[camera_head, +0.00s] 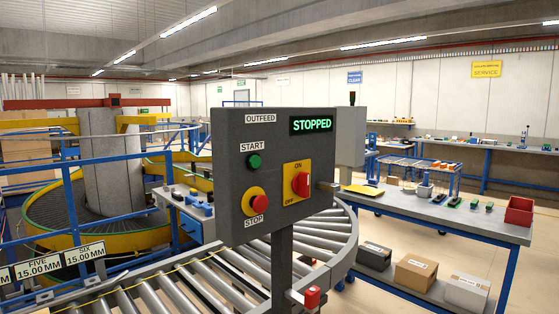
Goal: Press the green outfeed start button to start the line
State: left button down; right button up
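A grey control panel (226,150) stands on a post in the middle of the head view. Its label reads OUTFEED and its lit display (311,125) reads STOPPED in green. The round green start button (254,162) is at the upper left of the panel, under a START label. Below it is a red stop button (256,201) on a yellow ring, labelled STOP. A red rotary switch (301,183) on a yellow plate is at the right, between ON and OFF labels. Neither of my grippers is in view.
A roller conveyor (215,272) curves behind and below the panel. A spiral conveyor (60,215) with blue railings stands at the left. A workbench (455,219) with small items and a red bin (519,211) is at the right, with boxes (415,272) beneath. Open floor lies beyond.

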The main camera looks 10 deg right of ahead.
aim_at(254, 162)
jog(key=i+l, duration=0.1)
jog(key=l, duration=0.35)
jog(key=i+l, duration=0.1)
jog(key=l, duration=0.35)
jog(key=i+l, duration=0.1)
jog(key=l, duration=0.3)
